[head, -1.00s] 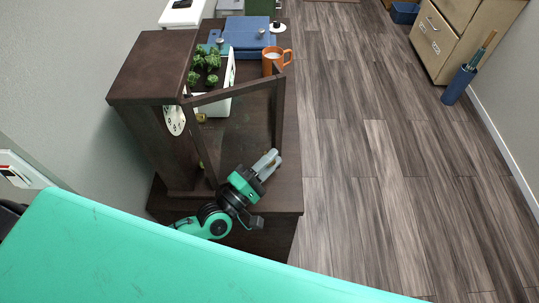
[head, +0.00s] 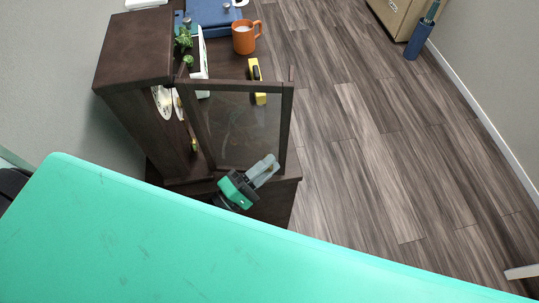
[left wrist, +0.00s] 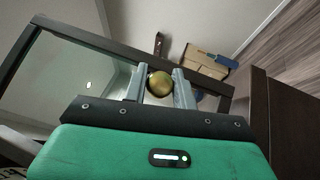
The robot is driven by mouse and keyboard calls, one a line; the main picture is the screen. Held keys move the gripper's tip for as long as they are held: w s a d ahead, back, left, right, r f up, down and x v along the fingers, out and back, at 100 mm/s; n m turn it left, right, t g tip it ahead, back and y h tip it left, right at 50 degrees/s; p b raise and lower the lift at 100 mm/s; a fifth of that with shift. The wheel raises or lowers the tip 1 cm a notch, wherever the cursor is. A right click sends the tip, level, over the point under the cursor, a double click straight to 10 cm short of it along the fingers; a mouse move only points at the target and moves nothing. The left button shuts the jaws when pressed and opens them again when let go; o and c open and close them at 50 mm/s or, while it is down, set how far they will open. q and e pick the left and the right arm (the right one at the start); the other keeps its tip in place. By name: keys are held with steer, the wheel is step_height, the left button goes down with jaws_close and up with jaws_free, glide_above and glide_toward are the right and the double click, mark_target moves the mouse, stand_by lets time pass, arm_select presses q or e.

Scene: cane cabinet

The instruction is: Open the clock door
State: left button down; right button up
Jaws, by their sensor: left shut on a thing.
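The clock (head: 135,60) is a dark wooden case at the left of the head view, with its white dial (head: 161,101) partly showing. Its glazed clock door (head: 287,115) stands swung out to the right of the case, clearly open. My left gripper (head: 266,168) is at the door's lower outer part. In the left wrist view, its fingers (left wrist: 159,76) are closed around a round brass knob (left wrist: 160,85) by the door's frame (left wrist: 90,38). In the head view the fingers hide the knob. My right gripper is not in view.
An orange mug (head: 244,38), a yellow-and-black tool (head: 257,80), green plants (head: 183,40) and a blue case (head: 212,12) stand on the cabinet behind the door. Open wooden floor (head: 380,130) lies to the right. My teal body covers the lower left.

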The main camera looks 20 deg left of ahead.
arm_select(q)
steer(key=shift+s+f, duration=0.1)
steer(key=shift+s, duration=0.75)
steer(key=shift+s+a, duration=0.1)
steer(key=shift+s, duration=0.65)
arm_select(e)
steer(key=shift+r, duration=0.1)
arm_select(q)
steer(key=c, duration=1.1)
jaws_free()
steer(key=shift+c, duration=0.2)
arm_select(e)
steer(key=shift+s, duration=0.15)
arm_select(q)
steer(key=shift+s+a, duration=0.1)
steer(key=b+v, duration=0.3)
steer(key=v, duration=1)
steer(key=shift+s, duration=0.3)
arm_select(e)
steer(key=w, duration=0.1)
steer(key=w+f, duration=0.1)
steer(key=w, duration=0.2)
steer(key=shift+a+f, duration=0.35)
